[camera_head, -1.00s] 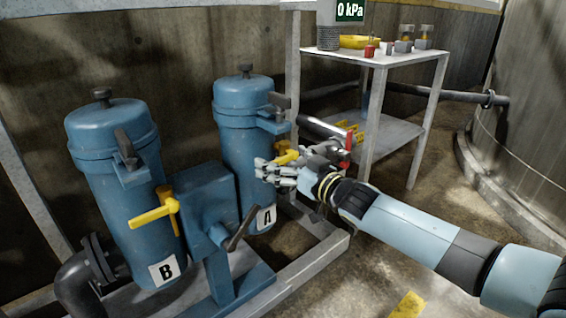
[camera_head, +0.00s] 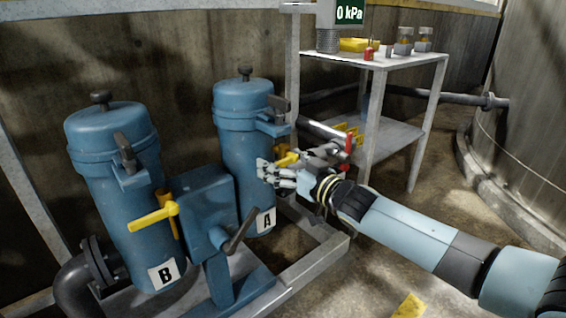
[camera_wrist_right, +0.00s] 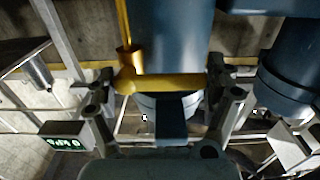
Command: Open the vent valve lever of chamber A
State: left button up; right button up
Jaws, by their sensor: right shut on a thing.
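My right gripper is shut on this lever. Its exact contact points are hard to see. My left gripper is not in view.
Chamber B (camera_head: 120,190) stands at the left with its own yellow lever (camera_head: 155,215). A blue box with a dark handle (camera_head: 240,229) stands between the chambers. A metal shelf (camera_head: 385,62) with a "0 kPa" display (camera_head: 349,14) stands behind my right arm.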

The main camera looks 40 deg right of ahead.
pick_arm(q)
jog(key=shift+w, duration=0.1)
pick_arm(e)
jog(key=shift+f, duration=0.15)
jog(key=n, duration=0.1)
jog(key=f+n, duration=0.1)
jog(key=n, duration=0.4)
jog(key=d+f+n+b, duration=0.1)
jog(key=n, duration=0.2)
jog(key=f+n+b, duration=0.1)
jog(key=n, duration=0.2)
jog(key=shift+d, duration=0.35)
jog(key=n, duration=0.2)
jog(key=shift+d+f+n+b, duration=0.15)
jog(key=shift+d+n+b, duration=0.15)
jog(key=shift+n+b, duration=0.1)
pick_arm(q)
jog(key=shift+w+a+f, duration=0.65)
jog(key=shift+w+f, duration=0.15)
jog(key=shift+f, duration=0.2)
pick_arm(e)
jog(key=n, duration=0.1)
jog(key=d+n, duration=0.1)
jog(key=n, duration=0.1)
